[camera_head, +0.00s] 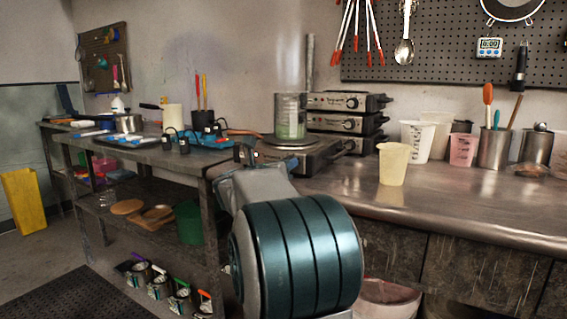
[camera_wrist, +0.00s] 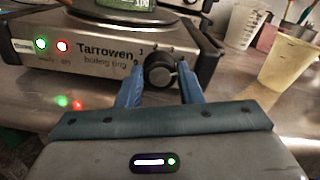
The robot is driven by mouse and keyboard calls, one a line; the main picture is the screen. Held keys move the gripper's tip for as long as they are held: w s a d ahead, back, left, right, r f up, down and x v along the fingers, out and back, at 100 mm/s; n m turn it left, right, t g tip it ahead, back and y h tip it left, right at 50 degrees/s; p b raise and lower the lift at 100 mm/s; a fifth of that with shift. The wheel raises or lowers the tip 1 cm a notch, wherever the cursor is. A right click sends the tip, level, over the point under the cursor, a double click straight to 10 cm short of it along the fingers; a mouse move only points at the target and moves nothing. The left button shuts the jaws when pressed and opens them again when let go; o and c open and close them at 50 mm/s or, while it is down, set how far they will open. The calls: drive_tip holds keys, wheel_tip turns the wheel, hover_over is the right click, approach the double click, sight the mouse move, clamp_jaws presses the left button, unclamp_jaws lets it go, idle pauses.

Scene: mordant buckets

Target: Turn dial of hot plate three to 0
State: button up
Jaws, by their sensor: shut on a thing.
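A steel hot plate (camera_wrist: 100,50) labelled "Tarrowen boiling ring" fills the left of the wrist view, with a green and a red light lit. Its black dial (camera_wrist: 160,70) is on the right of its front. My gripper (camera_wrist: 160,84) has its blue fingers on either side of the dial and is shut on it. Small marks sit left of the dial; I cannot read its setting for certain.
A glass beaker of green liquid (camera_head: 290,117) stands on the hot plate. Stacked similar plates (camera_head: 341,102) stand behind. A pale yellow cup (camera_head: 393,164) stands to the right on the metal counter (camera_head: 460,205). The counter's front middle is clear.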

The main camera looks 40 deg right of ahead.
drive_tip(key=n+p, duration=0.2)
drive_tip(key=n, duration=0.2)
drive_tip(key=shift+r+n, duration=0.1)
drive_tip(key=shift+n, duration=0.3)
drive_tip(key=n+p, duration=0.2)
drive_tip(key=n, duration=0.1)
drive_tip(key=shift+w+n+p, duration=0.1)
drive_tip(key=shift+n+p, duration=0.2)
drive_tip(key=shift+p, duration=0.05)
drive_tip(key=n+p, duration=0.3)
drive_tip(key=n, duration=0.1)
drive_tip(key=shift+n, duration=0.3)
drive_tip(key=n+p, duration=0.3)
drive_tip(key=shift+n, duration=0.3)
drive_tip(key=n+p, duration=0.6)
drive_tip(key=n, duration=0.1)
drive_tip(key=n+p, duration=0.4)
drive_tip(key=n, duration=0.1)
drive_tip(key=shift+f+n+p, duration=0.25)
drive_tip(key=shift+n+p, duration=0.65)
drive_tip(key=shift+n, duration=0.1)
drive_tip(key=shift+f, duration=0.1)
